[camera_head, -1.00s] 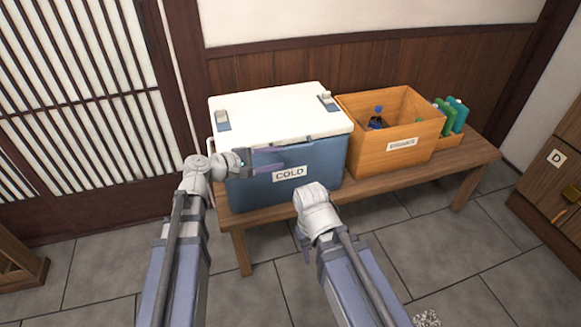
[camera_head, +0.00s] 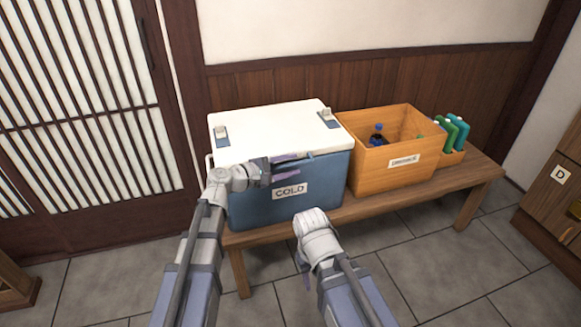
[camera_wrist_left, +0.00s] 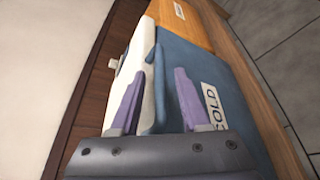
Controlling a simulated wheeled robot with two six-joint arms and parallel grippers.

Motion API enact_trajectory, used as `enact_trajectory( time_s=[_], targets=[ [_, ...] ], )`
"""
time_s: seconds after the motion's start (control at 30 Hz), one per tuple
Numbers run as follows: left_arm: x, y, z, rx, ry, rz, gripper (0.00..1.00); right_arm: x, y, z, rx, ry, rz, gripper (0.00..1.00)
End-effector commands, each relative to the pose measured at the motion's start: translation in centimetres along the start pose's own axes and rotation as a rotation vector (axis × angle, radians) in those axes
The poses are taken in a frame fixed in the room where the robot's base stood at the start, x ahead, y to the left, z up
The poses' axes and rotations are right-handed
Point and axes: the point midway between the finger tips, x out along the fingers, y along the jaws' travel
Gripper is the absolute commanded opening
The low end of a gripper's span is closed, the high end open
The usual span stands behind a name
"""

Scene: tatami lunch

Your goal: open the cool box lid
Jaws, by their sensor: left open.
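The cool box (camera_head: 325,180) is blue with a COLD label and stands on the wooden bench. Its white lid (camera_head: 270,125) is shut, with latches on top. My left gripper (camera_head: 296,165) is at the box's front, just under the lid's front edge, its open fingers pointing right. In the left wrist view, the purple fingers (camera_wrist_left: 158,88) lie on either side of a blue strip (camera_wrist_left: 155,100) along the lid's front edge; I cannot tell whether they touch it. My right gripper (camera_head: 303,262) hangs in front of the box, its jaws mostly hidden by the wrist.
An open wooden crate (camera_head: 375,165) with bottles stands right of the cool box on the bench (camera_head: 440,192). Green bottles (camera_head: 455,132) stand in a smaller holder beside it. A wooden wall is close behind. The tiled floor in front is clear.

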Motion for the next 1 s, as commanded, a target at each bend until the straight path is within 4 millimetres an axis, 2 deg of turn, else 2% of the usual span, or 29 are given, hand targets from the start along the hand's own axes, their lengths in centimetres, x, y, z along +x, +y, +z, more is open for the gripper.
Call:
enact_trajectory(
  time_s=[0.33,0.73,1.0],
  targets=[
    [0.36,-0.01,0.02,0.0,0.0,-0.001,0.46,0.06,0.0,0.0,0.0,0.0,0.0,0.5],
    [0.34,-0.01,0.02,0.0,0.0,-0.001,0.01,0.06,0.0,0.0,0.0,0.0,0.0,0.5],
    [0.33,-0.03,0.02,0.0,0.0,-0.001,0.0,0.07,0.0,0.0,0.0,0.0,0.0,0.5]
  ],
)
